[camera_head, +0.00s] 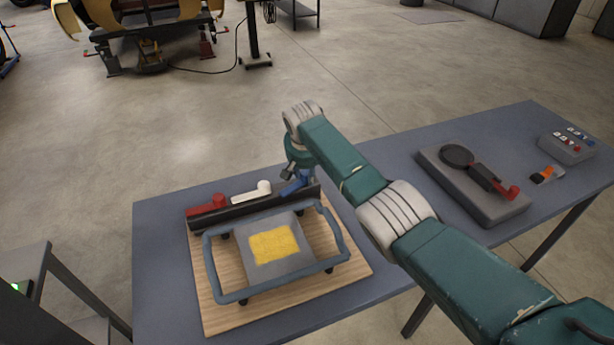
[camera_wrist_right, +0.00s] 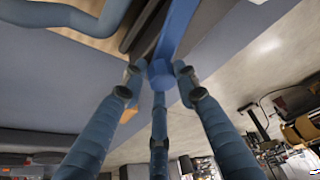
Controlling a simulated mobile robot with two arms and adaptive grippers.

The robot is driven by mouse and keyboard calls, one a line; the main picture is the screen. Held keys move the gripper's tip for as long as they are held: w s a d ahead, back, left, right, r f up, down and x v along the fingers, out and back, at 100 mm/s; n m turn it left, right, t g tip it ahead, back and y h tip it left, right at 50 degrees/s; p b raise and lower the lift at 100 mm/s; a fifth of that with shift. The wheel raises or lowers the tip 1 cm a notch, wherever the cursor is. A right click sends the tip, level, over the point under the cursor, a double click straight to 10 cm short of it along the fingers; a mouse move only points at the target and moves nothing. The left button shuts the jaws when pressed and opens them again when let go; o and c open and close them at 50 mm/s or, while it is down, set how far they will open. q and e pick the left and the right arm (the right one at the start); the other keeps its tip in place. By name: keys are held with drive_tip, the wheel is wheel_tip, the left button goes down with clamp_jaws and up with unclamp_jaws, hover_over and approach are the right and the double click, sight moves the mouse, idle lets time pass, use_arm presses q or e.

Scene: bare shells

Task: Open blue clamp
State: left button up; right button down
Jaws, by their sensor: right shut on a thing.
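The blue clamp (camera_head: 296,184) is at the right end of a dark bar, beside a white clamp (camera_head: 251,192) and a red clamp (camera_head: 207,206). My right gripper (camera_head: 290,168) is at the blue clamp, coming from above. In the right wrist view the blue clamp's handle (camera_wrist_right: 161,72) lies between the fingers of my right gripper (camera_wrist_right: 158,85), which are shut on it. The arm and wrist hide part of the clamp in the head view. My left gripper is not in view.
A blue tubular frame (camera_head: 228,299) around a grey plate with a yellow patch (camera_head: 274,245) sits on a wooden board (camera_head: 215,323). A grey block with a red-handled tool (camera_head: 484,176) and a button box (camera_head: 567,146) are at the right. Bare tabletop (camera_head: 165,260) is at the left.

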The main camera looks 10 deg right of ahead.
drive_tip(key=m+b, duration=0.2)
drive_tip(key=shift+w+a+r+h+b, duration=0.15)
drive_tip(key=shift+w+a+h+b, duration=0.15)
drive_tip(key=shift+b, duration=0.05)
drive_tip(key=shift+r+m+h+b, duration=0.15)
drive_tip(key=shift+m+h+b, duration=0.15)
drive_tip(key=shift+m+b, duration=0.55)
drive_tip(key=shift+r+b, duration=0.1)
drive_tip(key=shift+b, duration=0.25)
drive_tip(key=shift+d, duration=0.1)
drive_tip(key=shift+r, duration=0.1)
drive_tip(key=c, duration=1.4)
unclamp_jaws()
drive_tip(key=shift+w, duration=0.1)
drive_tip(key=shift+f, duration=0.25)
